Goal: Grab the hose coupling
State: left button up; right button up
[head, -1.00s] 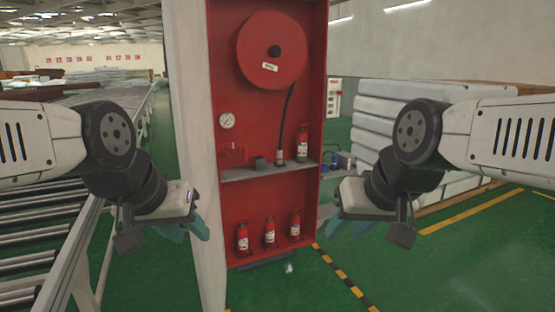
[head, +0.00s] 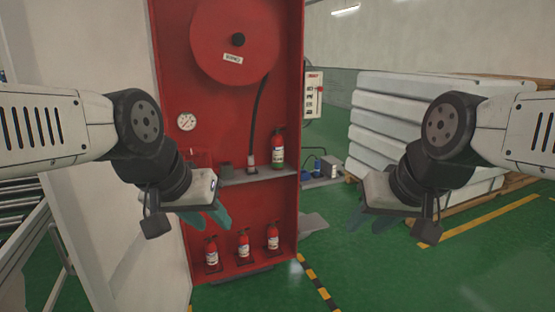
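A red cabinet (head: 229,99) stands ahead with a round red hose reel (head: 215,56) at its top. A black hose (head: 256,118) hangs from the reel. Its lower end, with the small metallic hose coupling (head: 252,162), is at the cabinet's shelf (head: 230,178). My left gripper (head: 207,220) is in front of the cabinet, lower and left of the coupling in the picture, with its teal fingers apart and nothing between them. My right gripper (head: 372,221) hangs right of the cabinet, over the green floor in the picture, with its fingers apart and empty.
A red extinguisher (head: 278,148) stands on the shelf just right of the coupling. Several more, such as one at the lower right (head: 273,237), stand at the cabinet's bottom. Stacked white mattresses (head: 400,112) are at the right. Green floor (head: 400,270) is clear ahead right.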

aim_at(251, 158)
jog(key=i+l, duration=0.15)
jog(key=i, duration=0.3)
jog(key=i+l+z, duration=0.15)
jog(key=i, duration=0.3)
jog(key=i+l, duration=0.15)
jog(key=i, duration=0.35)
jog(key=i+j, duration=0.25)
jog(key=i+j+z, duration=0.1)
jog(key=i+j, duration=0.15)
jog(key=j, duration=0.2)
jog(key=i+j, duration=0.2)
jog(key=j, duration=0.2)
jog(key=i+j+z, duration=0.1)
jog(key=i+j, duration=0.15)
jog(key=j, duration=0.15)
